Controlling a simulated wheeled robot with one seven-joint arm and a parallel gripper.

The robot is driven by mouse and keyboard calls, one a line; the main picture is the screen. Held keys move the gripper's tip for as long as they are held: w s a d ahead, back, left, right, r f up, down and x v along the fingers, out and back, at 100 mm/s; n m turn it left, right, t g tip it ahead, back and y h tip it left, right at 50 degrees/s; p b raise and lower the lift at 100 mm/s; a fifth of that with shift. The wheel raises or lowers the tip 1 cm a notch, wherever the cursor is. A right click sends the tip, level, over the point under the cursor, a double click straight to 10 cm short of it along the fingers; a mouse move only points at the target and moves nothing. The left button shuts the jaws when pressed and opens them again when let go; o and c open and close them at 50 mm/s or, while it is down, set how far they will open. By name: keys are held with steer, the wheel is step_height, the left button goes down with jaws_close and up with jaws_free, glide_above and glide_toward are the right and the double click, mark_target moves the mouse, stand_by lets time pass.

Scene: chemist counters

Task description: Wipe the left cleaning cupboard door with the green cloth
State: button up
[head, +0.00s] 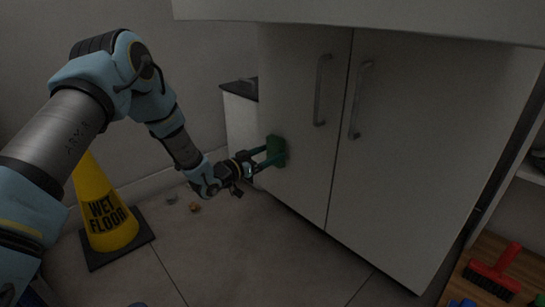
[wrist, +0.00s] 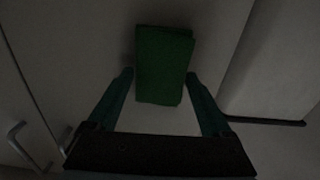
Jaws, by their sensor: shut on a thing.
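The green cloth (head: 276,150) is a small folded pad at the left edge of the left cupboard door (head: 293,100), at about its lower half. My gripper (head: 266,157) is shut on the cloth. In the wrist view the green cloth (wrist: 164,65) sits between the tips of my gripper (wrist: 160,82), against or very close to the pale left door (wrist: 90,40). The fingers hide part of the cloth's near edge. The left door is closed, with a vertical metal handle (head: 322,90) at its right side.
The right door (head: 425,150) is closed, with its own handle (head: 360,100). A yellow wet floor cone (head: 105,210) stands at the left. A white unit with a dark top (head: 240,115) is beside the cupboard. A red brush (head: 495,270) lies at the lower right.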

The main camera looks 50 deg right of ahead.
mark_target(268, 142)
steer(key=shift+w+d, duration=0.1)
steer(key=shift+w, duration=0.9)
steer(key=shift+r+p, duration=0.95)
steer(key=shift+r, duration=0.4)
steer(key=shift+s+p, duration=0.5)
steer(key=shift+s, duration=1.35)
steer(key=shift+s+p, duration=0.5)
steer(key=shift+s, duration=1.75)
steer(key=shift+s+a+p, duration=0.2)
steer(key=shift+s+p, duration=0.15)
steer(key=shift+s, duration=1.1)
steer(key=shift+w+a+f, duration=0.1)
steer(key=shift+w+a, duration=0.05)
steer(key=shift+w, duration=1.95)
steer(key=shift+w+d+b, duration=0.2)
steer(key=shift+w+b, duration=0.2)
steer(key=shift+w, duration=1.1)
steer(key=shift+w+d+b, duration=0.2)
steer(key=shift+w+b, duration=0.2)
steer(key=shift+w, duration=1.05)
steer(key=shift+w+d, duration=0.1)
steer(key=shift+w, duration=0.45)
